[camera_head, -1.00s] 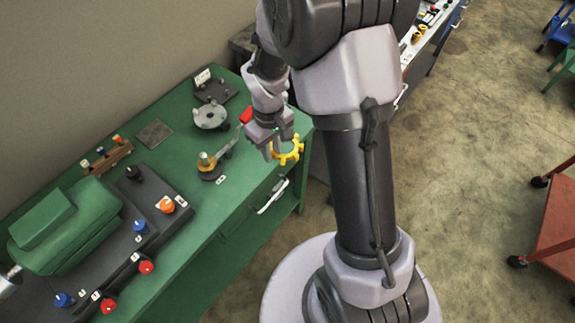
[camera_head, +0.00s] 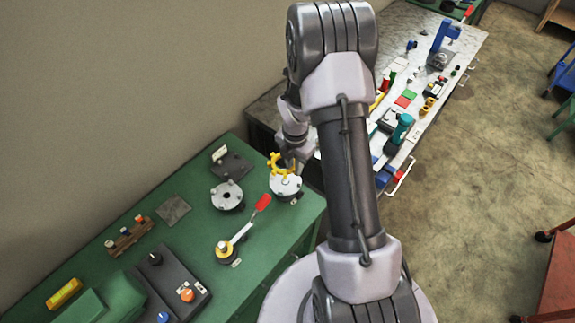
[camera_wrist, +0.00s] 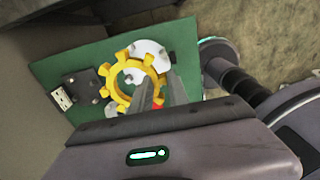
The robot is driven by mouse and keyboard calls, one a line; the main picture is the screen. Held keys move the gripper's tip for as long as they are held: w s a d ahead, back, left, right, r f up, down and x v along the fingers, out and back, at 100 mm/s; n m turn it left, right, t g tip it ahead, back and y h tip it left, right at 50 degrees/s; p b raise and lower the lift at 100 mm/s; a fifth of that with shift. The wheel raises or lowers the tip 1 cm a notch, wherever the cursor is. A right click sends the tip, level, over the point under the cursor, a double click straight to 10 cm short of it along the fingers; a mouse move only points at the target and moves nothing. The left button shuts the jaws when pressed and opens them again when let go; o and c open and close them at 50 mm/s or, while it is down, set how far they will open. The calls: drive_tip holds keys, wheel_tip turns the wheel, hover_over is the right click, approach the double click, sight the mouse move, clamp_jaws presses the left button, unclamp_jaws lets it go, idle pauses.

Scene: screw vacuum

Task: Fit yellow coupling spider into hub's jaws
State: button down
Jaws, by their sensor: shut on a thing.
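The yellow coupling spider (camera_head: 274,160) is a toothed ring. My gripper (camera_head: 291,165) is shut on its edge and holds it up, apart from the bench; the arm partly hides the fingers. In the wrist view the spider (camera_wrist: 109,85) sits at the fingertips (camera_wrist: 157,88). A pale round hub (camera_head: 286,188) with raised lugs stands on the bench just below the spider in the head view. A second, greyer hub-like disc (camera_head: 227,196) with lugs stands to its left. A pale disc (camera_wrist: 150,47) shows behind the spider in the wrist view.
The green bench (camera_head: 190,240) also carries a red-handled lever fixture (camera_head: 243,234), a dark plate with a label (camera_head: 232,165), a flat grey plate (camera_head: 173,210) and a control box (camera_head: 172,280). A second, cluttered workbench (camera_head: 425,95) stands at the back right.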

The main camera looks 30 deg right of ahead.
drive_tip(key=shift+s+r, duration=0.1)
drive_tip(key=shift+s, duration=0.35)
drive_tip(key=b, duration=0.5)
hover_over(295, 189)
drive_tip(key=shift+w+f, duration=0.15)
drive_tip(key=shift+f, duration=2.8)
drive_tip(key=shift+f, duration=0.1)
drive_tip(key=shift+f, duration=0.35)
drive_tip(key=shift+f+b, duration=0.95)
drive_tip(key=shift+f, duration=0.2)
drive_tip(key=c, duration=1.2)
unclamp_jaws()
